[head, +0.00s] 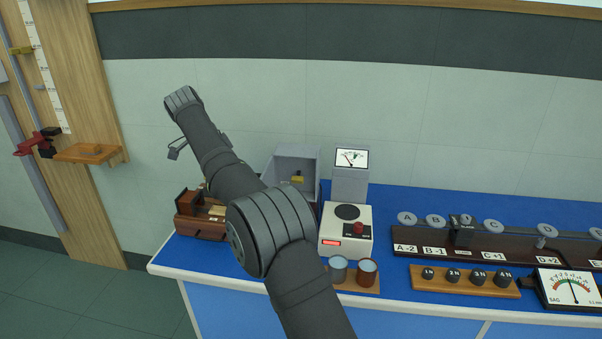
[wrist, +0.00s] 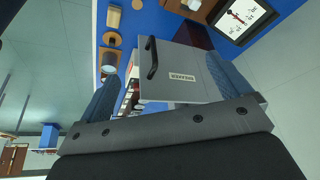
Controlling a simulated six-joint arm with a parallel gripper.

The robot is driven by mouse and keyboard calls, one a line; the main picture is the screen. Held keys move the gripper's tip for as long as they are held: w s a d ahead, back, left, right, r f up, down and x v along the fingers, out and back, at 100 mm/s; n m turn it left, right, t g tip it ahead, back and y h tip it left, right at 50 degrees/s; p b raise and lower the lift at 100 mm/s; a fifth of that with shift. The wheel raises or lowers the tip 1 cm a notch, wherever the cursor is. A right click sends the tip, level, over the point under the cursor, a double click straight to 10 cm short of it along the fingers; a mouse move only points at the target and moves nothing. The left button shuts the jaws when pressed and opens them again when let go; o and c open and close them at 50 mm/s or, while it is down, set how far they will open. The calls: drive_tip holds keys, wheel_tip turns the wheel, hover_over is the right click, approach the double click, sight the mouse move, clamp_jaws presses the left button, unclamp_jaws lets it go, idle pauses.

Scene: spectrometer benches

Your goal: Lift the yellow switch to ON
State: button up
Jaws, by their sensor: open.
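A grey box (head: 312,160) stands at the back of the blue bench in the head view, its front open. The small yellow switch (head: 297,179) shows inside it; its exact position is too small to read. In the wrist view a grey door or panel (wrist: 185,70) with a black handle (wrist: 151,58) and a small label lies beyond my fingers. My gripper (wrist: 162,68) is open, one blue-grey finger on each side of that panel in the picture, with nothing seen held. Whether the fingers touch it I cannot tell. In the head view my arm hides part of the box's surroundings.
A white instrument (head: 335,243) with a red knob and a meter stands right of the box. Two cups on a wooden tray (head: 350,286) are in front. A brown wooden device (head: 195,228) stands left, partly behind my arm.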

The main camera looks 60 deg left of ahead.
drive_tip(key=shift+w+a+f, duration=0.15)
drive_tip(key=shift+w+a, duration=0.05)
drive_tip(key=shift+a, duration=0.1)
drive_tip(key=c, duration=0.7)
drive_tip(key=a+y, duration=0.1)
drive_tip(key=w+a+f+y, duration=0.1)
drive_tip(key=a, duration=0.1)
drive_tip(key=w+a+f+g+y, duration=0.1)
drive_tip(key=shift+a+f+y, duration=0.1)
drive_tip(key=shift+a+y, duration=0.1)
drive_tip(key=shift+y, duration=0.1)
clamp_jaws()
drive_tip(key=w+a+m+g+y, duration=0.1)
drive_tip(key=w+a+m+y, duration=0.1)
drive_tip(key=w+a+y, duration=0.4)
drive_tip(key=w+d+r+m+t+y, duration=0.2)
drive_tip(key=w+d+r+m+y, duration=0.15)
drive_tip(key=r+y, duration=0.2)
drive_tip(key=w+d+r+m+t+y, duration=0.2)
drive_tip(key=w+d+m+t, duration=0.6)
drive_tip(key=d+m, duration=0.3)
drive_tip(key=s+d+f+m+h, duration=0.1)
drive_tip(key=s+d+f+m, duration=0.1)
drive_tip(key=f, duration=0.7)
drive_tip(key=s+d+f+m+h, duration=0.2)
drive_tip(key=s+f+m, duration=0.2)
drive_tip(key=f+m, duration=0.3)
wheel_tip(320, 180, down, 3)
drive_tip(key=shift+d+f+t, duration=0.2)
drive_tip(key=shift+t, duration=0.2)
